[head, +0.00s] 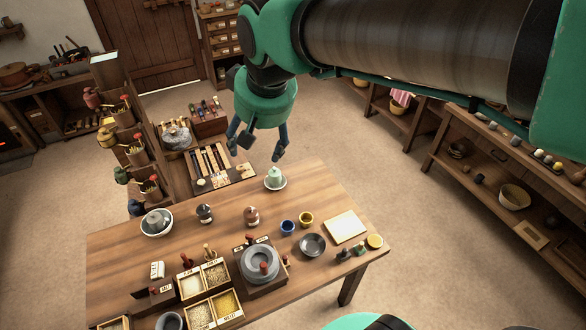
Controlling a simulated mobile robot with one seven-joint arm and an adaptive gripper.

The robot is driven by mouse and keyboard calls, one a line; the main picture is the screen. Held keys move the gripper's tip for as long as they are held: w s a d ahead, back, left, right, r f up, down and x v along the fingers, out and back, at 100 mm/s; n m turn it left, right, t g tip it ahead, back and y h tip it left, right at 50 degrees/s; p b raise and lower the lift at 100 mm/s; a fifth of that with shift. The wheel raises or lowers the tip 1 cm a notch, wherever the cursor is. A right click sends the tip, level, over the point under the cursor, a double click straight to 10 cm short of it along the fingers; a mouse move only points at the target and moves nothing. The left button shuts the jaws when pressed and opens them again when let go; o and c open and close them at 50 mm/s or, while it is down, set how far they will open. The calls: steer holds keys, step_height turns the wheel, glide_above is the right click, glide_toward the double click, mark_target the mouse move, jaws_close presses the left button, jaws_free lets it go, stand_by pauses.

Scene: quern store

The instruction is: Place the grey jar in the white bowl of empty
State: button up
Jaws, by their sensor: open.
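A white bowl (146,231) stands at the table's left side, with a rounded grey lidded jar (156,218) sitting inside it. A small dark grey jar (205,213) stands on the table to the right of that bowl. A white dish (284,184) near the far edge carries a pale green jar (274,174). My gripper (256,154) is open and empty, pointing down over the far edge of the table, a little up and left of the pale green jar in the picture. I cannot tell its exact height.
A brown jar (251,216), blue cup (287,227), yellow cup (306,219), grey dish (313,245) and pale board (344,227) stand nearby. A quern (259,263) and grain boxes (205,280) fill the near side. A rack (133,150) stands behind at left.

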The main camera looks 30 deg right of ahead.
steer(key=s+d+f, duration=0.2)
steer(key=s, duration=0.5)
steer(key=s+d+f+t, duration=0.1)
steer(key=s+d, duration=0.1)
steer(key=s, duration=0.6)
steer(key=shift+s+d+f+m, duration=0.15)
steer(key=shift+d+f+m, duration=0.15)
steer(key=shift+f, duration=0.1)
steer(key=shift+f, duration=0.1)
step_height(320, 180, down, 6)
steer(key=b, duration=0.6)
